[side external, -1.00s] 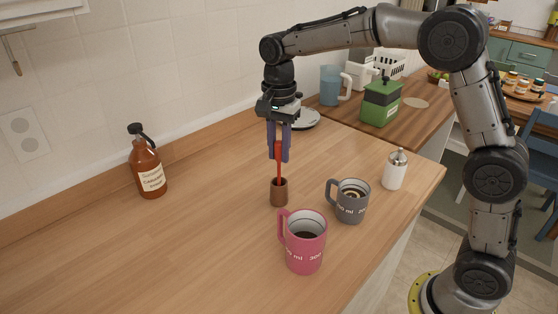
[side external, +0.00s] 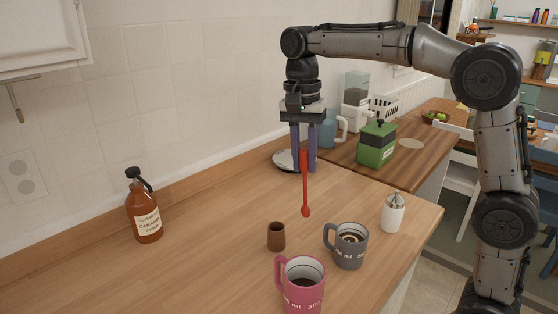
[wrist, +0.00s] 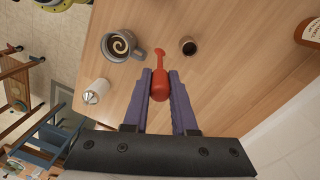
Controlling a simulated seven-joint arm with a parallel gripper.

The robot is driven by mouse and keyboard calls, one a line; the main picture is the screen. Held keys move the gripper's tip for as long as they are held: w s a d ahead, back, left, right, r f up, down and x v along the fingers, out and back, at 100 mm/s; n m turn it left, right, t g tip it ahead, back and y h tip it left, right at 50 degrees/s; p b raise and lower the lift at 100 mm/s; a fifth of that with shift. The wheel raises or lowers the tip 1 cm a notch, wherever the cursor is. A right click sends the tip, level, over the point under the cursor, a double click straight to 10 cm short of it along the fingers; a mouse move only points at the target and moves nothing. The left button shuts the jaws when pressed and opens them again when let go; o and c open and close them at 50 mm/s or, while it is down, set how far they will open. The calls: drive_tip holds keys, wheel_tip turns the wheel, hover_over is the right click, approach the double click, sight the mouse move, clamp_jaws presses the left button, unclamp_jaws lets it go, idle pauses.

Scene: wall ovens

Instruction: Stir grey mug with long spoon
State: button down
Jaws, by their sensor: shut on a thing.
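My gripper (side external: 304,170) is shut on a long red spoon (side external: 306,200) and holds it upright, bowl end down, in the air above the counter. The spoon also shows between the purple fingers in the wrist view (wrist: 160,78). The grey mug (side external: 347,247) stands on the counter to the right of and nearer than the spoon, with a swirl on the dark drink inside; the wrist view shows it at upper left (wrist: 122,44). The small brown cup (side external: 276,236) stands left of the grey mug, apart from the spoon.
A pink mug (side external: 302,284) stands in front of the grey mug. A white shaker (side external: 393,213) is to its right. A syrup bottle (side external: 144,207) stands at left by the wall. A green canister (side external: 376,146) is on the farther counter.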

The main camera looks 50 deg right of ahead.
drive_tip(key=s+d+r+m, duration=0.1)
drive_tip(key=s+d+r, duration=0.2)
drive_tip(key=s+d, duration=0.35)
wheel_tip(320, 180, down, 12)
drive_tip(key=s+a+g, duration=0.1)
drive_tip(key=shift+s+f, duration=0.2)
drive_tip(key=shift+s, duration=0.2)
idle(0.7)
drive_tip(key=shift+w, duration=0.1)
idle(0.4)
